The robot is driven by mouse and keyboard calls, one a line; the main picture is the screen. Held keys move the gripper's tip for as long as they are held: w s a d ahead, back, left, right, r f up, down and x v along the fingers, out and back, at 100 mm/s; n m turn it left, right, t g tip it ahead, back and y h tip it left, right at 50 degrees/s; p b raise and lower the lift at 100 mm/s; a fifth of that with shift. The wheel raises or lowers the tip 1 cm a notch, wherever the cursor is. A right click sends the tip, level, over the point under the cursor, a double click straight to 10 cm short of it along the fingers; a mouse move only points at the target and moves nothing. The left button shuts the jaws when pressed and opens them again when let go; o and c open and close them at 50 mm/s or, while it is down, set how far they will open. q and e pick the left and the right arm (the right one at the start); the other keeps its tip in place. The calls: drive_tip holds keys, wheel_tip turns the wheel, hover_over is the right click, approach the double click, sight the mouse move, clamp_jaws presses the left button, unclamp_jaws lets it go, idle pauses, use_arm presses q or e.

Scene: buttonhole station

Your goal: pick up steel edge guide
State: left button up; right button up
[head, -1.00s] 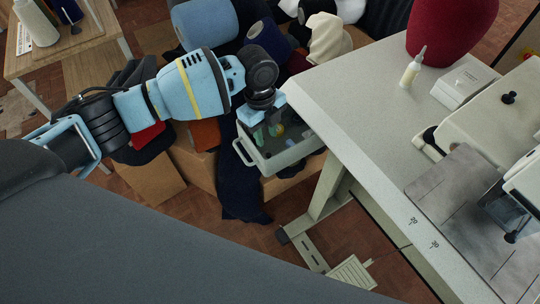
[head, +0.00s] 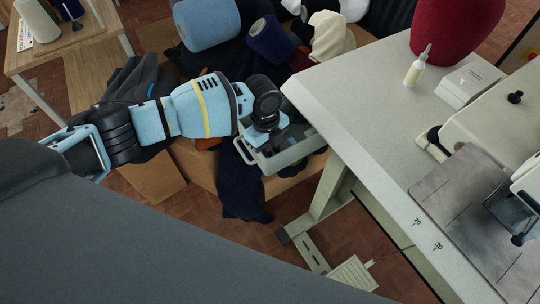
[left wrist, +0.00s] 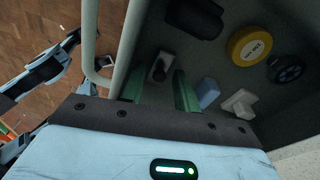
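The grey bin (head: 292,157) sits low beside the table, and my left gripper (head: 266,138) reaches down into its left part. In the left wrist view the left gripper (left wrist: 157,85) is open, with two green fingers apart. A small grey piece with a dark round top (left wrist: 160,66) lies on the bin floor, in line with the gap between the fingers; it looks like the steel edge guide, but I cannot be sure. A pale T-shaped piece (left wrist: 239,103) lies right of the fingers. The head view hides the guide behind my arm.
The bin also holds a blue block (left wrist: 207,92), a yellow disc (left wrist: 249,45), a dark wheel (left wrist: 286,69) and a black object (left wrist: 195,17). The bin's wall and handle run close left of the fingers. The table (head: 345,90) edge is right of the bin.

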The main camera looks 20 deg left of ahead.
sight(270, 152)
use_arm(q)
clamp_jaws()
wheel_tip(270, 152, up, 10)
drive_tip(key=p, duration=0.1)
idle(0.6)
